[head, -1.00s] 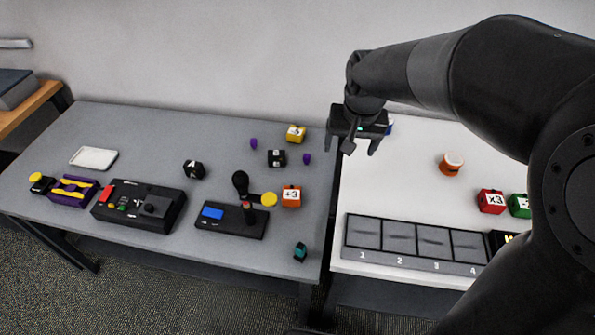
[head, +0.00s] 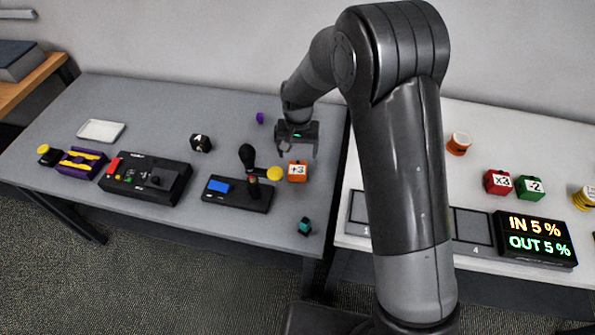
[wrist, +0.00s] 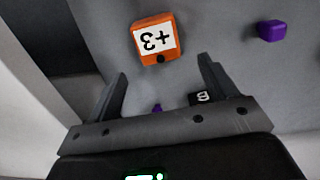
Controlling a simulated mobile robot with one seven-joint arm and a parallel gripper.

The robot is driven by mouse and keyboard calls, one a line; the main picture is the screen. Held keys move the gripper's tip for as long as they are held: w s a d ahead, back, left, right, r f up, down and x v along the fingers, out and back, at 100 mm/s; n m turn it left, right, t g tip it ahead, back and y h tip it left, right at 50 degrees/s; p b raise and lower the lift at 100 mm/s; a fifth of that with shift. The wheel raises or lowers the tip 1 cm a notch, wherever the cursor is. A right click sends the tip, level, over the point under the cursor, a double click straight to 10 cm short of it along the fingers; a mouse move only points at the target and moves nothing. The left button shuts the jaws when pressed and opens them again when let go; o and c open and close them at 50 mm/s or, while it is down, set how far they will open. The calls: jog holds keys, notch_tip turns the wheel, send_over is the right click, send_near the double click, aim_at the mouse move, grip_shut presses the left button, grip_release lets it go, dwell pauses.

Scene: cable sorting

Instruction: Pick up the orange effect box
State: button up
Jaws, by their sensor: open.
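The orange effect box (head: 297,172) has a white "+3" label and sits on the grey table (head: 60,135), near its right edge. My gripper (head: 298,152) is open and empty, just behind and above the box in the head view. In the wrist view the box (wrist: 154,38) lies beyond the fingertips, between the lines of the two fingers (wrist: 163,72), and apart from them. Its label appears upside down there.
A lever device with a blue button (head: 218,186) stands left of the box, its yellow knob close by. A teal block (head: 305,226) is in front. A purple piece (wrist: 271,30) and a black block (wrist: 201,98) lie near in the wrist view. The white table (head: 470,185) is to the right.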

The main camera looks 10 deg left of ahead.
aim_at(298, 164)
jog(key=shift+s+f, duration=0.15)
jog(key=shift+f, duration=3.4)
jog(key=shift+c, duration=0.6)
